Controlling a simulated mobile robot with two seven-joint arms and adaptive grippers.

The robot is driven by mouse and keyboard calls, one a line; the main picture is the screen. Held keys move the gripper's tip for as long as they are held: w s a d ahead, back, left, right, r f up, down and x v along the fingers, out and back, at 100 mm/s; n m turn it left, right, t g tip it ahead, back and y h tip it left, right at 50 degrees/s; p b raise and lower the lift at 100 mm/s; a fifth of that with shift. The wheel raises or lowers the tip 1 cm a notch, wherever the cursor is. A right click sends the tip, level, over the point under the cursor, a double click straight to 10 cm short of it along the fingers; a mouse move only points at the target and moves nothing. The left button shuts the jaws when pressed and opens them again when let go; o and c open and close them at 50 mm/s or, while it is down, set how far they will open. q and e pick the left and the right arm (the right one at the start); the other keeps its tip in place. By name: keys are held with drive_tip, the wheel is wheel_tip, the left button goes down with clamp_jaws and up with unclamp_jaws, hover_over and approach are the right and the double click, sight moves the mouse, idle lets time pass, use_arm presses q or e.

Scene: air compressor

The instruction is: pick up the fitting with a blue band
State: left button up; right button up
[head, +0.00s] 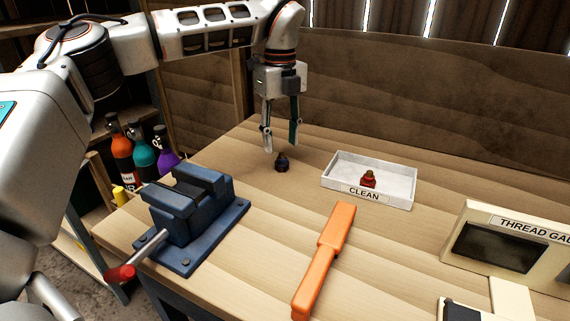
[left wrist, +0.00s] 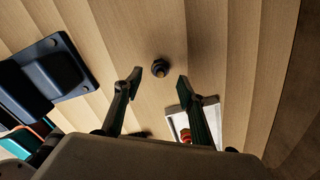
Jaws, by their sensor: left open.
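The fitting with a blue band (head: 282,162) stands on the wooden workbench, left of the white tray. It looks small and dark, with a blue part low on it. It also shows in the left wrist view (left wrist: 160,68), seen from above with a brass-coloured middle. My left gripper (head: 281,149) is open and points down above the fitting. In the left wrist view its two fingers (left wrist: 158,82) are apart, with the fitting between and slightly beyond their tips. Nothing is held. My right gripper is in neither view.
The white tray (head: 342,181), labelled CLEAN, holds a red-banded fitting (head: 368,179). A blue vise (head: 190,215) stands at the left front. A thread gauge box (head: 500,246) stands at right. A wooden wall backs the bench.

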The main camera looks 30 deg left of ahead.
sight(282, 153)
use_arm(q)
wheel_tip(282, 153, down, 6)
drive_tip(key=shift+r+b, duration=0.2)
drive_tip(key=shift+b, duration=0.65)
drive_tip(key=shift+d+r, duration=0.1)
drive_tip(key=shift+r, duration=0.05)
clamp_jaws()
